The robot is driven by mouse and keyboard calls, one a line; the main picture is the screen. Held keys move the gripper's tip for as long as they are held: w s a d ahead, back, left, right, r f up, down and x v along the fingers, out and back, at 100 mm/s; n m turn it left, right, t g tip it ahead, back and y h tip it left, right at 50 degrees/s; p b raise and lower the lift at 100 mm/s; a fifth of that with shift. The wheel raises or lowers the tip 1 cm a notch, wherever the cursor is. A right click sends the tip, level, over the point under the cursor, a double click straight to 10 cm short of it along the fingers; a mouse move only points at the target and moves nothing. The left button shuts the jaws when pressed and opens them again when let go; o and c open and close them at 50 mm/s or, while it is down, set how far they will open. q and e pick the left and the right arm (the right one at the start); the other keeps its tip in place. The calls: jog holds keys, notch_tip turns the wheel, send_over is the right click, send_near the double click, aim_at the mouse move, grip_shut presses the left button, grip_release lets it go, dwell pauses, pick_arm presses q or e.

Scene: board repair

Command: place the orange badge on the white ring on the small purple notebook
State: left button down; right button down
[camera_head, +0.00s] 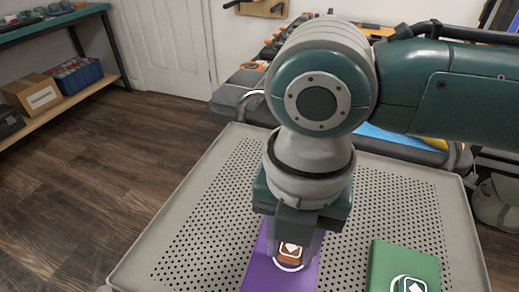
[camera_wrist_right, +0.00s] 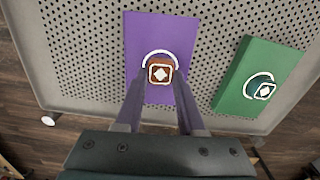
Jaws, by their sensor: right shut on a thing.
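The orange badge (camera_head: 290,252), a small square with a white diamond, is held between the fingertips of my right gripper (camera_head: 294,246). In the right wrist view the badge (camera_wrist_right: 160,72) is between the fingertips (camera_wrist_right: 160,80), over the purple notebook (camera_wrist_right: 140,30). The notebook (camera_head: 262,262) lies on the perforated tray top. A white ring (camera_wrist_right: 160,52) on the notebook shows as an arc around the badge's far side; the rest is hidden by badge and fingers. Whether the badge touches the notebook I cannot tell. My left gripper is not in view.
A green notebook (camera_head: 400,258) with a teal badge (camera_wrist_right: 262,88) and white ring lies to the right on the same tray (camera_head: 200,215). The tray has a raised rim. A bench with tools (camera_head: 240,85) stands behind it. Bare tray lies left of the purple notebook.

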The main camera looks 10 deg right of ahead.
aim_at(290, 252)
jog(key=c, duration=0.5)
grip_release()
jog(key=shift+f, duration=0.1)
notch_tip(290, 252, up, 12)
jog(key=p, duration=0.4)
jog(key=s+a+f+m+y, duration=0.1)
jog(key=s+a+m+y, duration=0.25)
jog(key=a+m, duration=0.25)
jog(key=s+d+f+m+t+h, duration=0.1)
jog(key=s+d+m, duration=0.1)
jog(key=d+m, duration=0.3)
jog(key=s+d+f+m+t+h, duration=0.1)
jog(key=s+d+m, duration=0.2)
jog(key=m, duration=0.6)
jog(key=s+d+f+m+t+h, duration=0.1)
jog(key=s+d+f+m, duration=0.1)
jog(key=d+m, duration=0.5)
jog(key=shift+s+d+m+t, duration=0.3)
jog(key=shift+s+d+m, duration=0.05)
jog(key=shift+s+m, duration=0.25)
